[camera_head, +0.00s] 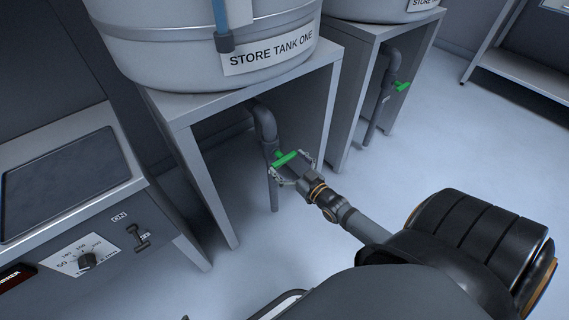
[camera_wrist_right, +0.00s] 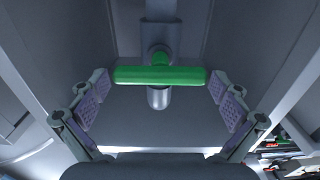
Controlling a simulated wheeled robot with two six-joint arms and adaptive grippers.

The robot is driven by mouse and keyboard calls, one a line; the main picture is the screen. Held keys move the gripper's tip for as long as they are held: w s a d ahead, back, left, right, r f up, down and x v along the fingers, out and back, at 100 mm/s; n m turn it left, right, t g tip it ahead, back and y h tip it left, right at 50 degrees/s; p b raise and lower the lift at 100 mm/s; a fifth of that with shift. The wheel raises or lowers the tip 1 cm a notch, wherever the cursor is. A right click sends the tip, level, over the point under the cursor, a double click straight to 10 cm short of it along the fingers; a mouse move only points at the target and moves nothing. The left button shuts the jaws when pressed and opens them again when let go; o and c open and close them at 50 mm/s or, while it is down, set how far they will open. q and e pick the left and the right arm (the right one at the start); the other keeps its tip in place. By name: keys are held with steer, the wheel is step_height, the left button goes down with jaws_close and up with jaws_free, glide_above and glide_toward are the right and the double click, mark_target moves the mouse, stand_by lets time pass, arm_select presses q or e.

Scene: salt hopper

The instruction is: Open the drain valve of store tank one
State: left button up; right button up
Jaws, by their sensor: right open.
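Store tank one (camera_head: 205,45) stands on a grey stand at the upper left in the head view. Its drain pipe (camera_head: 266,122) comes down under the stand and carries a green valve handle (camera_head: 286,159). In the right wrist view the green handle (camera_wrist_right: 160,76) lies crosswise in front of the pipe. My right gripper (camera_head: 293,169) is open at the handle. In the wrist view its two fingers (camera_wrist_right: 158,101) stand to either side of the handle's ends; I cannot tell whether they touch it. My left gripper is not in view.
A second tank (camera_head: 385,8) on a stand, with its own green valve handle (camera_head: 403,87), is to the right. A control cabinet (camera_head: 120,225) with a dial and a switch is at the left. A stand leg is close left of the pipe. Floor to the right is clear.

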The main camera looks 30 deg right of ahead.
steer(key=shift+w, duration=0.75)
steer(key=c, duration=0.8)
